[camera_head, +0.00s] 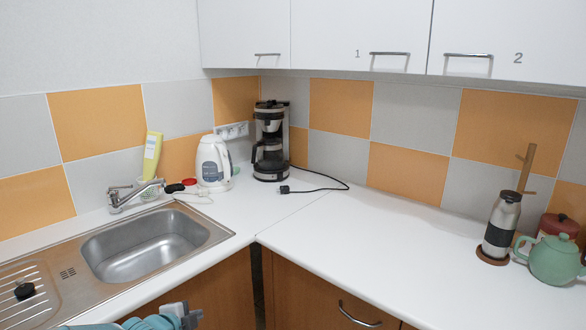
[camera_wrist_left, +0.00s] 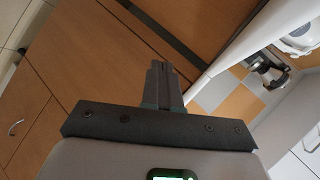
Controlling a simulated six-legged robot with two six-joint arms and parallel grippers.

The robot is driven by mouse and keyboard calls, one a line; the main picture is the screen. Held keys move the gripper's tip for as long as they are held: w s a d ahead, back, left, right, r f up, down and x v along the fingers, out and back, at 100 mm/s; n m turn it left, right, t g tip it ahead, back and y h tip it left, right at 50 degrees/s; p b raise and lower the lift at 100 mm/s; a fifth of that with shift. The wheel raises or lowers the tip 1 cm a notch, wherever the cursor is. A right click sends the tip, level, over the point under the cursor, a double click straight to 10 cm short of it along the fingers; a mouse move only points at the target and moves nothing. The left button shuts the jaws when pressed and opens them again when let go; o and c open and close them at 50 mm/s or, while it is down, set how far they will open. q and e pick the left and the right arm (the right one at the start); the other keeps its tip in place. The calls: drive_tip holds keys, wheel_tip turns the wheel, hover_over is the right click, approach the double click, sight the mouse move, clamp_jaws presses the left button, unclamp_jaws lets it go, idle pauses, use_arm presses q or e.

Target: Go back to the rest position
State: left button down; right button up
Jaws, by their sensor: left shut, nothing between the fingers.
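My left gripper (camera_wrist_left: 158,72) is shut in the left wrist view, with its dark fingers together and nothing between them. It points toward brown wooden cabinet fronts (camera_wrist_left: 95,45) below the counter. In the head view, a grey and teal part of my left arm (camera_head: 165,318) shows at the bottom edge, low in front of the sink cabinet. The fingertips are not clear in that view. My right gripper is in neither view.
A white counter (camera_head: 330,235) runs around the corner, with a steel sink (camera_head: 145,245) at left. A kettle (camera_head: 213,165) and coffee maker (camera_head: 270,145) stand in the corner. A flask (camera_head: 502,225) and green teapot (camera_head: 555,260) stand at right. White cabinets (camera_head: 340,30) hang above.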

use_arm(q)
drive_tip(key=s+d+f+n+g+h+p, duration=0.1)
drive_tip(key=s+d+f+n+g, duration=0.1)
drive_tip(key=s+d+f, duration=0.4)
drive_tip(key=s+d+f+n+g, duration=0.1)
drive_tip(key=s+f+n+g, duration=0.15)
drive_tip(key=s+f, duration=0.4)
drive_tip(key=s+d+f+n+g+h+p, duration=0.1)
drive_tip(key=s+d+f+n+g, duration=0.2)
drive_tip(key=s, duration=0.5)
drive_tip(key=s+d+f+n+g, duration=0.1)
drive_tip(key=s+f+n, duration=0.1)
drive_tip(key=s+n, duration=0.3)
drive_tip(key=s+d+f+n+g, duration=0.1)
drive_tip(key=s+n, duration=0.5)
drive_tip(key=s, duration=0.7)
drive_tip(key=shift+d+f+g+y, duration=0.4)
drive_tip(key=shift+d+g, duration=0.05)
